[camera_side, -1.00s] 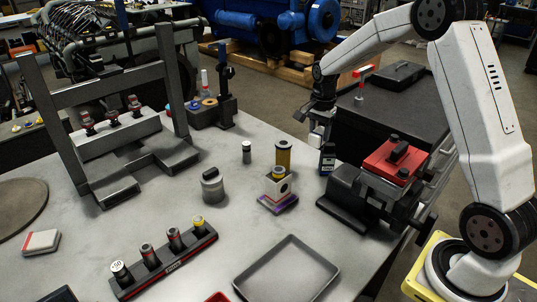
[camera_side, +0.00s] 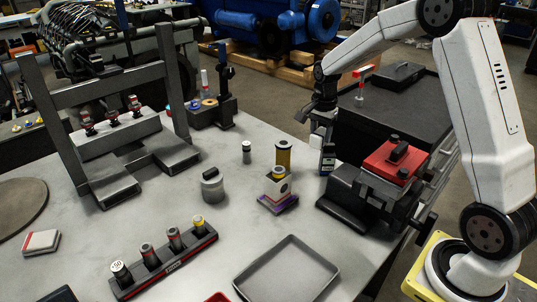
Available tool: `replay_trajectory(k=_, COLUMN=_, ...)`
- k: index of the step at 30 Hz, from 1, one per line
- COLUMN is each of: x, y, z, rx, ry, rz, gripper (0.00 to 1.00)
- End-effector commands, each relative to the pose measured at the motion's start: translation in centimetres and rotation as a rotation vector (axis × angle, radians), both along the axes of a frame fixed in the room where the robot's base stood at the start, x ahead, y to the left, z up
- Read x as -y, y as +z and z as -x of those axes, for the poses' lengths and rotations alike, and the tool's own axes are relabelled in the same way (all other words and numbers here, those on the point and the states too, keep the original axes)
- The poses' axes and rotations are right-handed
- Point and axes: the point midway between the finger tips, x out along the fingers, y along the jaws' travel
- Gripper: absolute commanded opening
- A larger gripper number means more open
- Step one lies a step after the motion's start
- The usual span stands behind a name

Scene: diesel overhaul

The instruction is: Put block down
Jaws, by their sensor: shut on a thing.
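My gripper (camera_side: 327,152) hangs pointing down near the table's right edge, just left of the vise. It is shut on a small dark piece with a pale label (camera_side: 327,166); the fingers hide much of it, and I cannot tell whether its bottom touches the table.
The dark vise with a red-topped piece (camera_side: 393,162) stands close right. An empty grey tray (camera_side: 287,268) lies in front. A rack of several cylinders (camera_side: 165,264), a grey canister (camera_side: 212,186) and a metal frame (camera_side: 108,88) stand left. The table's middle is mostly clear.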

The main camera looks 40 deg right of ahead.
Motion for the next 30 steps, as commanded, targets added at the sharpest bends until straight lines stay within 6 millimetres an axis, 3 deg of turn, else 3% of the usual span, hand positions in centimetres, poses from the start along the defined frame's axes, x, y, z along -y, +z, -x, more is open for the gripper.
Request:
replay_trajectory(k=5, x=-2.6, y=0.2, z=0.2, rx=0.001, ry=0.046, rz=0.000, gripper=0.00)
replay_trajectory(k=14, x=-10.9, y=0.7, z=2.2, rx=0.001, ry=0.198, rz=0.000, gripper=0.00)
replay_trajectory(k=21, x=-17.7, y=0.8, z=5.5, rx=0.001, ry=0.342, rz=0.000, gripper=0.00)
replay_trajectory(k=30, x=-24.2, y=0.7, z=11.2, rx=0.002, ry=0.516, rz=0.000, gripper=0.00)
